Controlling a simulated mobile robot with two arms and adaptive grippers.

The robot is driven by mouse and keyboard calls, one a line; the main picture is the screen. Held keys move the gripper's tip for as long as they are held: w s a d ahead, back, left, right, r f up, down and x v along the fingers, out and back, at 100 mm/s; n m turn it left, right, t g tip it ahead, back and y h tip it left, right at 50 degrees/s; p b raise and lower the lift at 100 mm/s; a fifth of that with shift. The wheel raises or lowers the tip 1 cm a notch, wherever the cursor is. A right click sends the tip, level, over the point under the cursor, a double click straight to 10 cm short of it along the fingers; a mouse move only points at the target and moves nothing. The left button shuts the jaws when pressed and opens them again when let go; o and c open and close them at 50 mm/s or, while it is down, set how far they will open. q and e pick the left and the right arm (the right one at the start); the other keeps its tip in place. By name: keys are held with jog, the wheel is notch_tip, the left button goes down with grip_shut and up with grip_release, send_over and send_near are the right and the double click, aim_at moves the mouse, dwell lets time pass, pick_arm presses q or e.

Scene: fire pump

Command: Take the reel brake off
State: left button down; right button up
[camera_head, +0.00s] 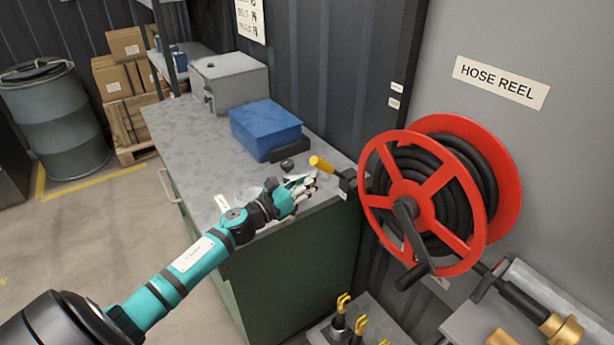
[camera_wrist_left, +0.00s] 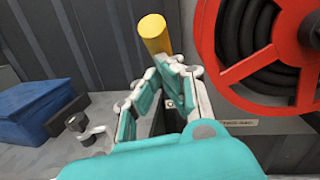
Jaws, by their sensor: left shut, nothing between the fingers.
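The hose reel (camera_head: 408,180) has red flanges, a coiled black hose and a dark crank; its red rim (camera_wrist_left: 232,92) also shows in the left wrist view. A lever with a yellow grip (camera_head: 322,164) sticks out left of the reel on a dark mount (camera_head: 348,183). The yellow grip (camera_wrist_left: 154,32) stands just beyond my fingers in the left wrist view. My left gripper (camera_head: 306,183), also in the wrist view (camera_wrist_left: 170,68), is shut and empty beside the lever. I cannot tell whether it touches the lever. My right gripper is not in view.
A blue box (camera_head: 265,128) and a grey case (camera_head: 228,80) stand on the workbench (camera_head: 180,135). Brass fittings (camera_head: 560,330) lie on a grey surface at the lower right. Yellow-topped fittings (camera_head: 342,308) stand below the reel.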

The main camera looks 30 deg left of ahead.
pick_arm(q)
jog(key=w+r, duration=0.1)
jog(key=w+d+r+p, duration=0.1)
jog(key=r, duration=0.1)
jog(key=w+r, duration=0.1)
jog(key=shift+w+d+r, duration=0.15)
jog(key=shift+d+r, duration=0.05)
jog(key=shift+r, duration=0.2)
jog(key=shift+w+d+r+p, duration=0.25)
jog(key=shift+w+r, duration=0.1)
jog(key=shift+w, duration=0.1)
jog(key=shift+w+d+r+p, duration=0.2)
jog(key=shift+w+r, duration=0.1)
jog(key=shift+w, duration=0.15)
